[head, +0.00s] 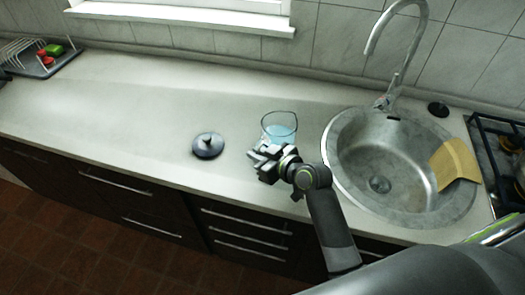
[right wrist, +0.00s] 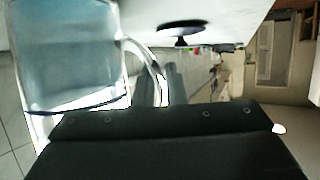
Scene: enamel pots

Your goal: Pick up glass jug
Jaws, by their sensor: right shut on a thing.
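The glass jug (head: 280,128) stands on the counter left of the sink in the head view, clear with bluish contents. In the right wrist view the jug (right wrist: 70,55) fills the upper left, with its curved handle (right wrist: 148,65) beside the gripper. My right gripper (head: 262,160) is at the near side of the jug, shut on it, apparently at the handle. The fingers hide the exact contact. I cannot tell whether the jug's base touches the counter. My left gripper is not in view.
A dark round lid (head: 208,145) with a knob lies left of the jug. The round sink (head: 360,165) with a tap (head: 385,98) is close on the right, a yellowish cloth (head: 455,163) over its rim. A dish rack (head: 38,58) stands far left.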

